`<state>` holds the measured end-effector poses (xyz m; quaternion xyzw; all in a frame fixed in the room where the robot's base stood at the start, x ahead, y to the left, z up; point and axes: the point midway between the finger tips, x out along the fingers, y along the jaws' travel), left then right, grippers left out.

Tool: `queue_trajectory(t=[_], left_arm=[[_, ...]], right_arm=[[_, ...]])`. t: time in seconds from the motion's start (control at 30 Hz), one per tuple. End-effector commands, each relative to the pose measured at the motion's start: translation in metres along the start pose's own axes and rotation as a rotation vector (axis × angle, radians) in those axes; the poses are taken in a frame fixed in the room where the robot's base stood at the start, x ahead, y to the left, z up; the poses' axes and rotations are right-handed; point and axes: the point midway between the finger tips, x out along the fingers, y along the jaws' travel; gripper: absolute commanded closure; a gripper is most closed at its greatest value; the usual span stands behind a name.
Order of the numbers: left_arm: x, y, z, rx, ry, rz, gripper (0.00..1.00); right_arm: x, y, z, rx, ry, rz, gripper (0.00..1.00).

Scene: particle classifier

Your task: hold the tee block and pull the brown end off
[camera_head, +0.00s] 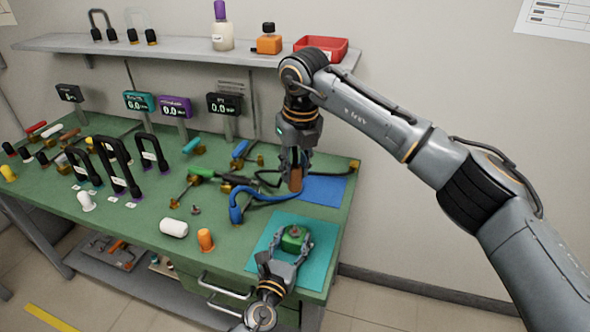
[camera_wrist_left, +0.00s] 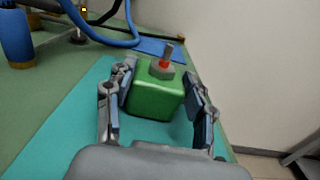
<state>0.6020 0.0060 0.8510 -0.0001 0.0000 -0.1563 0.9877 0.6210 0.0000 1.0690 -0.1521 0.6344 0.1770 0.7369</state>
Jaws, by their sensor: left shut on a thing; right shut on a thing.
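The green tee block (camera_head: 294,241) sits on the teal mat (camera_head: 262,250) at the front right of the bench. In the left wrist view the block (camera_wrist_left: 157,100) has a red ring and a grey stud on its top. My left gripper (camera_head: 293,235) is shut on the block, one finger on each side. My right gripper (camera_head: 296,166) points down above the bench, beyond the block. It is shut on the brown end (camera_head: 295,183), which is apart from the block. The brown end partly hides between the fingers.
A blue mat (camera_head: 325,190) lies behind the teal mat. A blue hose (camera_head: 237,208) and dark cables lie left of the right gripper. A shelf (camera_head: 160,46) runs along the wall.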

Motion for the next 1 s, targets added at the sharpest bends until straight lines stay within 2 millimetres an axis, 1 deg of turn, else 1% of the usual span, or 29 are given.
queue_trajectory(t=[0.27, 0.5, 0.6, 0.8, 0.83, 0.93, 0.97, 1.0], left_arm=[[-0.001, -0.001, -0.001, -0.001, 0.003, -0.002, 1.00], [-0.001, -0.001, -0.002, 0.000, 0.003, -0.002, 1.00], [-0.001, -0.001, -0.002, 0.000, 0.003, -0.002, 1.00], [-0.001, -0.001, -0.002, 0.000, 0.003, -0.002, 1.00], [-0.001, -0.001, -0.002, 0.000, 0.003, -0.002, 0.42], [-0.001, -0.001, -0.001, -0.001, 0.003, -0.002, 0.22], [-0.001, -0.001, -0.001, 0.000, 0.002, -0.002, 0.20], [-0.001, -0.001, -0.001, 0.000, 0.002, -0.001, 0.20]], right_arm=[[-0.003, 0.000, 0.001, 0.000, -0.001, -0.001, 1.00], [-0.023, 0.000, 0.004, 0.000, -0.002, -0.001, 1.00], [-0.029, 0.000, 0.005, 0.000, -0.001, -0.002, 1.00], [-0.029, 0.000, 0.004, 0.000, 0.000, -0.001, 1.00], [-0.029, 0.000, 0.004, 0.000, 0.000, -0.001, 1.00], [-0.029, 0.000, 0.004, 0.000, 0.000, -0.001, 1.00], [-0.029, 0.000, 0.004, 0.000, 0.000, 0.000, 1.00], [-0.029, 0.000, 0.004, 0.000, 0.000, 0.000, 1.00]])
